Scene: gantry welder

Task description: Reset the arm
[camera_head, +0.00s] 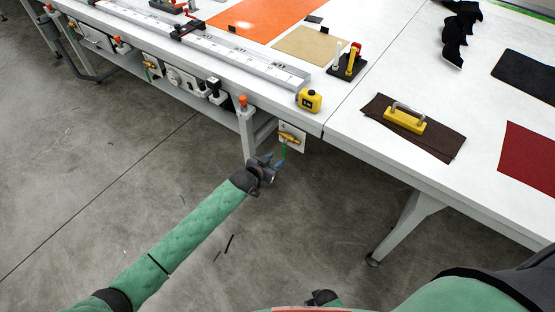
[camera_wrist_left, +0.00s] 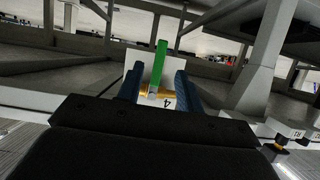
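A white panel marked 4 (camera_head: 299,131) hangs under the table's front edge. On it sits a brass-yellow valve (camera_head: 289,138) with a green lever (camera_head: 284,151) pointing down in the head view. My left gripper (camera_head: 275,163) is at the panel, close to the lever's lower end. In the left wrist view its two blue fingers (camera_wrist_left: 159,88) are apart, with the green lever (camera_wrist_left: 160,62) and yellow valve part (camera_wrist_left: 158,93) showing between them. I cannot tell whether the fingers touch the lever. At the bottom of the head view a dark part may be my right gripper.
Table legs (camera_head: 405,222) stand below. More panels with controls (camera_head: 176,78) line the front at left. Grey floor is open.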

